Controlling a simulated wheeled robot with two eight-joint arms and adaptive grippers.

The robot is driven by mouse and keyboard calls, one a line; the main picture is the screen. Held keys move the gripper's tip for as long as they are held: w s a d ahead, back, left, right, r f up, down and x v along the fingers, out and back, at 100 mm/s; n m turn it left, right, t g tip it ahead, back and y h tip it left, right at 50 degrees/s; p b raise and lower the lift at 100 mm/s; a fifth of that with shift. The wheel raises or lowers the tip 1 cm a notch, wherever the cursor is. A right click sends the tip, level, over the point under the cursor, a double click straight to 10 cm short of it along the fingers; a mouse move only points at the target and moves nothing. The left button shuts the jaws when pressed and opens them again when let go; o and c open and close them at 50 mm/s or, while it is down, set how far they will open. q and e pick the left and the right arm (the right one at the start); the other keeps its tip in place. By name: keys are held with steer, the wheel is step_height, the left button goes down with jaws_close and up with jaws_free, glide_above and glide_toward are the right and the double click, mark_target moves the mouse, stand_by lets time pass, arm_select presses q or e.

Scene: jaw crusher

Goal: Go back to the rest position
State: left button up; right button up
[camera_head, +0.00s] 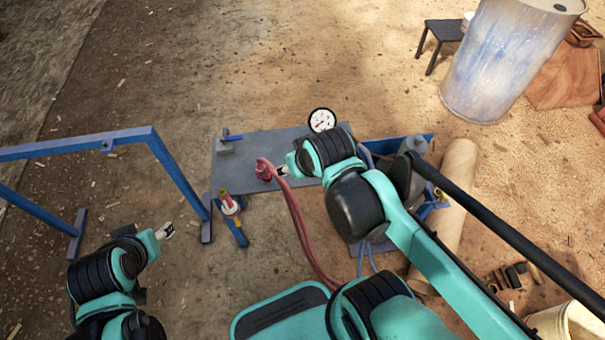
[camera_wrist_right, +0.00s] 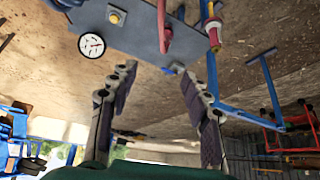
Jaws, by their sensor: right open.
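My right gripper (camera_head: 284,168) reaches over the grey metal plate (camera_head: 240,185) in the head view. Beside its tip is a red fitting (camera_head: 262,170) with a red hose (camera_head: 300,225) running from it. In the right wrist view the right gripper (camera_wrist_right: 155,78) has its two fingers spread wide with nothing between them. The red fitting (camera_wrist_right: 165,30) shows beyond the fingertips there, apart from them. My left gripper (camera_head: 165,231) is at the lower left above bare ground; its jaws are too small to judge.
A pressure gauge (camera_head: 321,120) stands at the plate's back edge. A red and yellow valve (camera_head: 229,204) sits at its left front. A blue frame (camera_head: 160,150) stands on the left. A barrel (camera_head: 505,60), a cardboard-coloured tube (camera_head: 450,205) and a bucket (camera_head: 570,322) are on the right.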

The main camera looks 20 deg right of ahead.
steer(key=shift+s+d+f+t, duration=0.15)
steer(key=shift+s+t, duration=0.1)
steer(key=shift+s, duration=0.45)
steer(key=shift+s+a+f+t, duration=0.15)
steer(key=shift+s+t, duration=0.1)
steer(key=shift+s, duration=0.45)
steer(key=shift+d, duration=0.1)
